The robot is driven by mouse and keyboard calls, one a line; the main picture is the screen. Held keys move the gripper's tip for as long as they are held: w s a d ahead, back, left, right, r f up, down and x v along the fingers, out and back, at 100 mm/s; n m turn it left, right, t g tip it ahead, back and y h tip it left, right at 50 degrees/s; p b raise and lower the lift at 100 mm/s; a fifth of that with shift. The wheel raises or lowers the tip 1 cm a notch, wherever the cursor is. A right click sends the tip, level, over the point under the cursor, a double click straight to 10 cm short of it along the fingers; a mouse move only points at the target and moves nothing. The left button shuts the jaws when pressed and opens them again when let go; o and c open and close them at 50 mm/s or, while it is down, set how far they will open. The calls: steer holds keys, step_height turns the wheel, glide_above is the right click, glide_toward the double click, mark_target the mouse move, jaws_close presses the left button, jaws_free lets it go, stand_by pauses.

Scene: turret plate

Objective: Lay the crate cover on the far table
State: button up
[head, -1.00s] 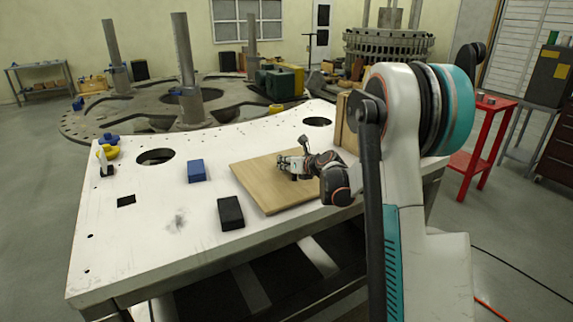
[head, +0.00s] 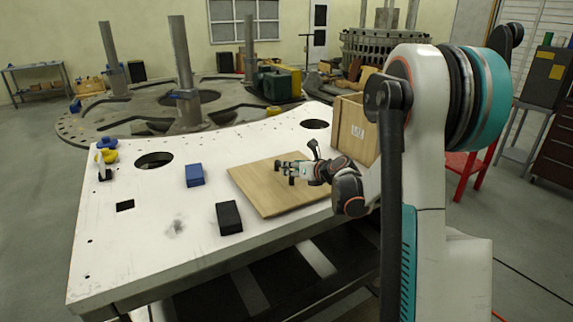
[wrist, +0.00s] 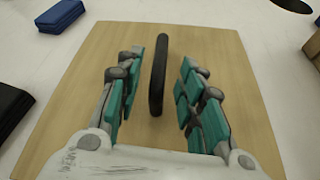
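The crate cover (head: 268,198) is a flat light-wood board lying on the white plate. In the wrist view its dark upright handle (wrist: 158,75) stands across the middle of the board. My gripper (head: 284,170) is low over the cover in the head view. In the wrist view my gripper (wrist: 160,85) is open, its teal-padded fingers on either side of the handle with gaps to both. The open wooden crate (head: 355,130) stands behind my wrist, partly hidden by my arm. I cannot tell which table is the far one; a shelf table (head: 40,67) stands at the back left.
The white plate (head: 110,240) has round holes. A blue block (head: 194,175) and a black block (head: 229,217) lie left of the cover. Blue and yellow clamps (head: 106,150) sit at the left edge. A red table (head: 465,165) and a grey table (head: 520,125) stand right.

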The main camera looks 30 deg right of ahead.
steer(key=p+v, duration=0.1)
steer(key=v, duration=0.4)
steer(key=shift+s+r, duration=0.1)
steer(key=shift+s, duration=0.2)
